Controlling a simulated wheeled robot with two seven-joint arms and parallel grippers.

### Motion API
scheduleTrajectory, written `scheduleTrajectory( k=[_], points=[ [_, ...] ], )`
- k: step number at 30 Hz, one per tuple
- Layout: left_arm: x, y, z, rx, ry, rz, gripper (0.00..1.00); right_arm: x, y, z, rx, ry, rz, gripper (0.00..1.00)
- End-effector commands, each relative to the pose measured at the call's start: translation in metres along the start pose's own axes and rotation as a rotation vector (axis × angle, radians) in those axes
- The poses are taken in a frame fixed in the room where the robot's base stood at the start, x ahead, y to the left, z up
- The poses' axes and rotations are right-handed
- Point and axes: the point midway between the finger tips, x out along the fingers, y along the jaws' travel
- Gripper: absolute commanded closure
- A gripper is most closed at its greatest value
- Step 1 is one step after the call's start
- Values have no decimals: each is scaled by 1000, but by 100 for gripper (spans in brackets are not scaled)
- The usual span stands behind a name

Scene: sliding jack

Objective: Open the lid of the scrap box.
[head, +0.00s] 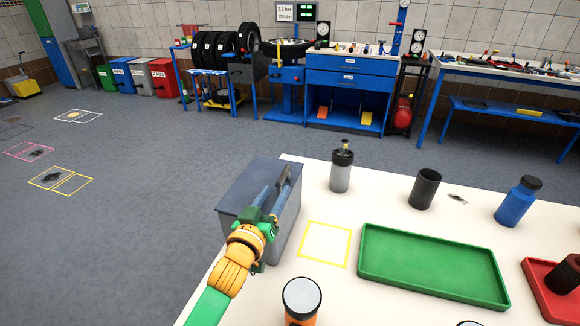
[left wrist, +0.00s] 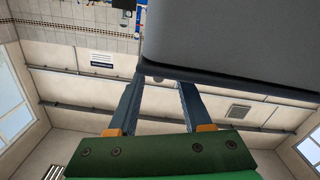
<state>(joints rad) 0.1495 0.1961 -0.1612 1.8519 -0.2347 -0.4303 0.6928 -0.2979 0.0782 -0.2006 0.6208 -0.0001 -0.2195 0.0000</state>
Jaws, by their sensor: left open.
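The grey scrap box (head: 285,226) stands at the left end of the white table. Its flat dark lid (head: 245,184) looks shut in the head view. There, a grey surface of the box (left wrist: 230,45) fills the upper right, close past the fingertips. I cannot tell whether the fingers touch the box. My right gripper is not in view.
A yellow outlined square (head: 325,244) lies on the table right of the box. An orange container (head: 301,297) stands at the front.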

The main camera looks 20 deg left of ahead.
Motion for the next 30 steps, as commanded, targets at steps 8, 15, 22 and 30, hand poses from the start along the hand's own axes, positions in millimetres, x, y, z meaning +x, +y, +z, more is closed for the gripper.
scheduleTrajectory(
  k=[8, 15, 22, 30],
  points=[
    [40, 0, -1, 0, 0, 0, 51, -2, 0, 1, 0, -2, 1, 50],
    [66, 0, 0, 1, -1, 0, 51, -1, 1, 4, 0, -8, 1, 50],
    [70, 0, 1, 1, -2, 0, 51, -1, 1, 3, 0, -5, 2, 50],
    [70, 0, 1, 1, -2, 0, 99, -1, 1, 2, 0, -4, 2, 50]
  ],
)
